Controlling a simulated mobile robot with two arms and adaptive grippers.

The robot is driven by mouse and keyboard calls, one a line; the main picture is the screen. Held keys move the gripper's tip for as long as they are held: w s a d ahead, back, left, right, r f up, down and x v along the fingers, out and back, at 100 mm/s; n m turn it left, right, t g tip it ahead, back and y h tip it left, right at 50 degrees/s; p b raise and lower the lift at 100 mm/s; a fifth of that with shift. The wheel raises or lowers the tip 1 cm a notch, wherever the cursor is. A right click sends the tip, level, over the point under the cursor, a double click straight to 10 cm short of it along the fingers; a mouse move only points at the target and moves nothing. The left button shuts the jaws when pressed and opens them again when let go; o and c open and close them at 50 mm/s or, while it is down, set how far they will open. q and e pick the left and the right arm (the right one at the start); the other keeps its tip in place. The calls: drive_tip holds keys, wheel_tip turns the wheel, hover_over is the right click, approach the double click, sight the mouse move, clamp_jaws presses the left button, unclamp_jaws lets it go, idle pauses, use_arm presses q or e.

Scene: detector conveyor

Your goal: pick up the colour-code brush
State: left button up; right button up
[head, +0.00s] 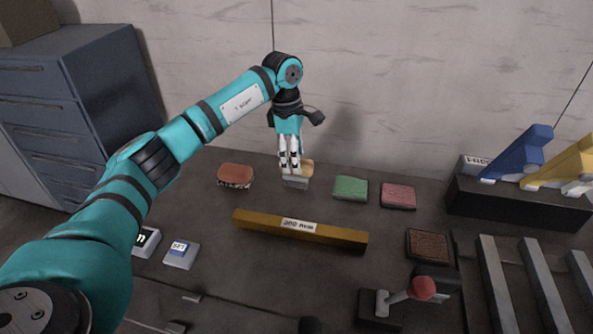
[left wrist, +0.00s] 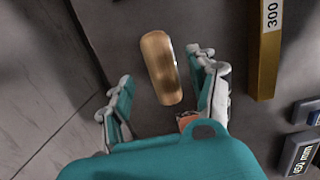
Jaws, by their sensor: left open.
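A small block-shaped brush (head: 305,168) with a tan, wood-like rounded top and a pale grey lower part lies on the dark bench, near the wall. I take it for the colour-code brush; no colour mark on it is readable. My left gripper (head: 289,167) points down over it and hides part of it in the head view. In the left wrist view the tan top (left wrist: 161,68) shows between the two spread fingers, with a gap on each side. The left gripper is open and empty. My right gripper is not in view.
A reddish-brown block (head: 236,175) lies left of the brush. Green (head: 350,187) and pink (head: 398,195) pads lie to its right. A long ochre bar (head: 300,230) lies in front. A black stand (head: 515,199) with blue and yellow pieces is farther right. The wall is close behind.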

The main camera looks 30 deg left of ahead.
sight(300, 181)
use_arm(q)
drive_tip(key=f, duration=0.2)
drive_tip(key=d+f, duration=0.1)
drive_tip(key=f, duration=0.1)
drive_tip(key=shift+s+f+p, duration=0.1)
drive_tip(key=shift+p, duration=0.3)
drive_tip(key=shift+f, duration=0.55)
clamp_jaws()
